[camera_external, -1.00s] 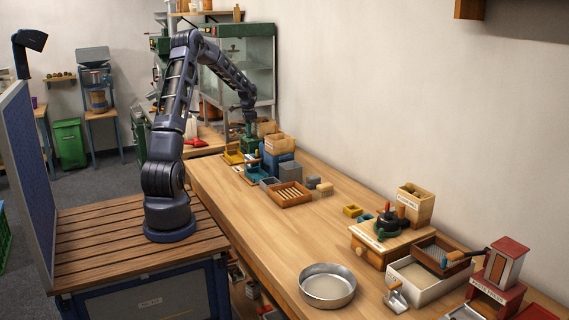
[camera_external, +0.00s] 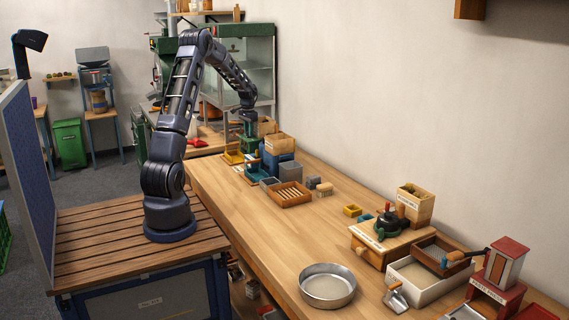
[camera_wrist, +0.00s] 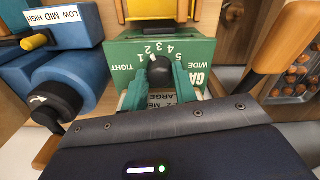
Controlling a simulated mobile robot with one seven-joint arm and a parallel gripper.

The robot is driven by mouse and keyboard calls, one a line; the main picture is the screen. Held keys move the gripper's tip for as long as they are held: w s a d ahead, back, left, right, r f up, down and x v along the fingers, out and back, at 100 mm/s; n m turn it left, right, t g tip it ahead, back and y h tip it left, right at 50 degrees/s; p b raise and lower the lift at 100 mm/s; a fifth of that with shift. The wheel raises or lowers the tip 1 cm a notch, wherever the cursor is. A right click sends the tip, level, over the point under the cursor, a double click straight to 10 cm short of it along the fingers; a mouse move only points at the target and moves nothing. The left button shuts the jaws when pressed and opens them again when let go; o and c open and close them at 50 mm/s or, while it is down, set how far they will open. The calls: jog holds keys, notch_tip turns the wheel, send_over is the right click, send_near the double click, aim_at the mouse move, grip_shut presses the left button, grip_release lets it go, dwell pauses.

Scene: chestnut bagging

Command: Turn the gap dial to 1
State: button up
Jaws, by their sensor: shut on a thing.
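The gap dial (camera_wrist: 159,71) is a black knob on a green panel (camera_wrist: 196,57) in the wrist view. Its scale runs from 1 at the TIGHT side to 5 at the WIDE side. A small pale mark at the knob's upper edge points toward the low-to-middle numbers; I cannot tell exactly which. My gripper (camera_wrist: 159,82) is shut on the knob, one green finger on each side. In the external view my gripper (camera_external: 249,128) is at the green machine at the far end of the bench; the dial is hidden there.
In the wrist view a blue unit (camera_wrist: 60,62) with a LOW MID HIGH label and black knob stands close on the left. An orange handle (camera_wrist: 286,38) and a tray of chestnuts (camera_wrist: 298,77) are on the right. The bench middle (camera_external: 270,225) is clear.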

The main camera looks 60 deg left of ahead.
jog(key=n, duration=0.5)
jog(key=shift+n, duration=0.4)
dwell(0.3)
jog(key=o, duration=1)
jog(key=shift+m, duration=0.3)
jog(key=m, duration=0.5)
jog(key=shift+m, duration=0.3)
jog(key=m, duration=0.4)
jog(key=shift+m, duration=0.3)
notch_tip(320, 180, up, 32)
jog(key=shift+f, duration=0.1)
